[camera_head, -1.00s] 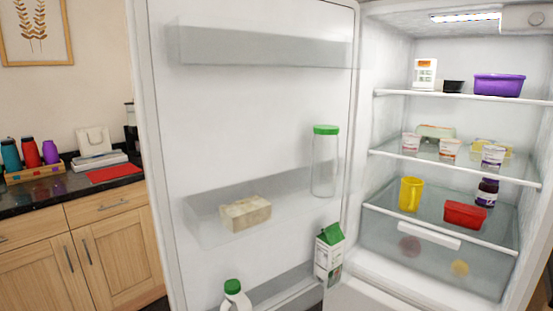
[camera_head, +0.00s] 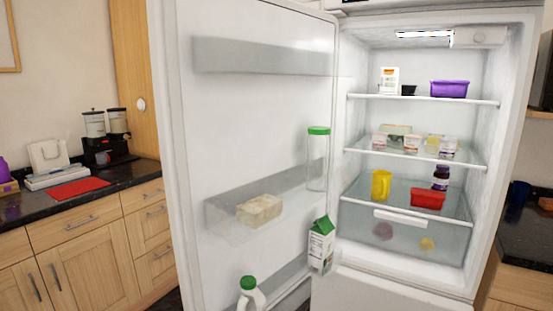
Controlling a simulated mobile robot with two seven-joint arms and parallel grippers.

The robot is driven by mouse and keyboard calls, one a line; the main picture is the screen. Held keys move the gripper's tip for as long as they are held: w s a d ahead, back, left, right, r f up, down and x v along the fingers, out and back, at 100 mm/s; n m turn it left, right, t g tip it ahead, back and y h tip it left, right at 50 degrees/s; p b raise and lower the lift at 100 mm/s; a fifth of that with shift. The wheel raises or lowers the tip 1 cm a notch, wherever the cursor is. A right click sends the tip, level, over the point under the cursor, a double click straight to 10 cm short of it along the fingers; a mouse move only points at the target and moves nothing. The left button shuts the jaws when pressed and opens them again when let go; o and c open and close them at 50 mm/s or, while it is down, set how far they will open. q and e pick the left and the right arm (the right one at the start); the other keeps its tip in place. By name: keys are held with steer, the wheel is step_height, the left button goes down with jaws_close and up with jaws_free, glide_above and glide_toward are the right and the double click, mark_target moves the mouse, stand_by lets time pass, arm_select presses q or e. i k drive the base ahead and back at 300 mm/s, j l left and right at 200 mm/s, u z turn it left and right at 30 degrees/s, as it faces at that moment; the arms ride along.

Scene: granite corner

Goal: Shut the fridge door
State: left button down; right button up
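The fridge door (camera_head: 250,125) stands wide open on the left, its inner side facing me. Its shelves hold a jar with a green lid (camera_head: 318,160), a pale block (camera_head: 259,209), a green-and-white carton (camera_head: 321,245) and a white bottle with a green cap (camera_head: 250,294). The lit fridge (camera_head: 500,120) is open on the right. Its shelves hold a purple tub (camera_head: 449,88), a yellow mug (camera_head: 381,184), a red container (camera_head: 428,198), a dark jar (camera_head: 440,177) and several small cups. Neither of my grippers is in view.
A dark counter (camera_head: 125,174) over wooden cabinets (camera_head: 90,265) runs behind the door on the left, with a coffee machine (camera_head: 107,138) and a red mat (camera_head: 79,188). Another dark counter (camera_head: 525,232) stands right of the fridge.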

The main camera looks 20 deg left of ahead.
mark_target(240, 85)
steer(key=k+j+z, duration=0.15)
steer(key=j, duration=0.25)
steer(key=j+z, duration=0.2)
steer(key=j, duration=0.2)
steer(key=j+z, duration=0.15)
steer(key=j, duration=0.25)
steer(key=k+j+z, duration=0.1)
steer(key=j, duration=0.3)
steer(key=j+z, duration=0.3)
steer(key=j, duration=0.55)
steer(key=i+j+z, duration=0.15)
steer(key=j, duration=0.25)
steer(key=j+z, duration=0.15)
steer(key=j, duration=0.3)
steer(key=i+j, duration=0.15)
steer(key=j, duration=0.15)
steer(key=i+j+z, duration=0.1)
steer(key=j, duration=0.2)
steer(key=i+j, duration=0.15)
steer(key=j, duration=0.15)
steer(key=i+j+z, duration=0.1)
steer(key=j, duration=0.2)
